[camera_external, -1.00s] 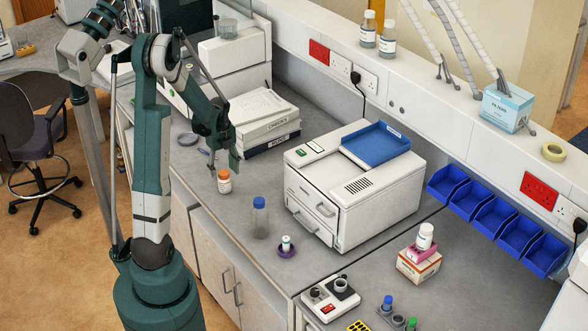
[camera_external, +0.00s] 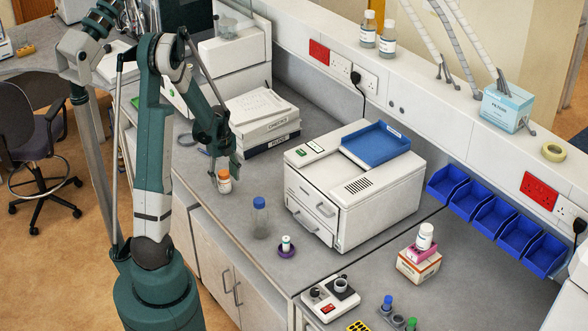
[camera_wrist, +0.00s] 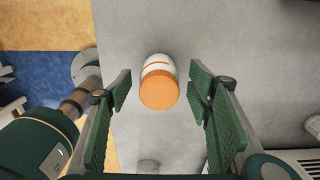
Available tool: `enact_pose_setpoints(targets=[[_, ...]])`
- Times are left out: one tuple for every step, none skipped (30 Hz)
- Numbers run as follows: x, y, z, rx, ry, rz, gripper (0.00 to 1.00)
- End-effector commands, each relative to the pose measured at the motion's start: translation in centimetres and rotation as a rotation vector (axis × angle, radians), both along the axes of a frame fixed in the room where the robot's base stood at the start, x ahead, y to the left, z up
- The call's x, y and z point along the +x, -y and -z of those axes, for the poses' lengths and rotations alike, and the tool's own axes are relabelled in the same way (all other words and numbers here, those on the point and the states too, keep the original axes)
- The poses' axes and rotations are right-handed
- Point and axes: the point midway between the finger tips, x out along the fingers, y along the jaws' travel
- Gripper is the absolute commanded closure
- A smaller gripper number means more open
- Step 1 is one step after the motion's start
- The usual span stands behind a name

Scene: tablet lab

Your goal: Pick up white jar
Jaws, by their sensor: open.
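The white jar (camera_external: 224,186) with an orange lid stands upright on the grey bench, left of the clear blue-capped bottle. In the wrist view the jar (camera_wrist: 158,65) shows its orange lid toward the camera, centred between the two green finger pads. My gripper (camera_external: 225,173) is open over the jar, with its fingertips low on either side of it. In the wrist view my gripper (camera_wrist: 160,88) shows a gap between each pad and the jar. No contact is visible.
Stacked binders (camera_external: 264,127) lie behind the jar. A white machine (camera_external: 350,190) takes up the bench farther right. The bench's front edge is close to the jar.

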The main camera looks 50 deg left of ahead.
Motion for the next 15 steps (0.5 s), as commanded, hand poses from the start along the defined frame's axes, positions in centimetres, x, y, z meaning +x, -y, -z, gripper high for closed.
enact_pose_setpoints(targets=[[0.0,-0.1,0.5,0.000,0.000,0.000,0.49],[0.0,-0.1,0.7,0.000,0.000,0.000,0.49],[-0.1,0.0,1.1,0.000,0.000,0.000,0.49],[-0.1,0.0,1.4,0.000,0.000,0.000,0.49],[-0.1,0.0,1.7,0.000,0.000,0.000,0.49],[0.0,0.0,2.0,0.000,0.000,0.000,0.49],[0.0,0.0,2.3,0.000,0.000,0.000,0.49],[-0.1,0.0,2.5,0.000,0.000,0.000,0.49],[-0.1,0.0,2.8,0.000,0.000,0.000,0.49],[-0.1,0.0,2.9,0.000,0.000,0.000,0.49],[-0.1,0.0,3.1,0.000,0.000,0.000,0.49],[-0.1,0.0,3.3,0.000,0.000,0.000,0.49],[-0.1,0.0,3.4,0.000,0.000,0.000,0.49],[-0.1,0.0,3.4,0.000,0.000,0.000,0.49],[-0.1,0.0,3.5,0.000,0.000,0.000,0.49]])
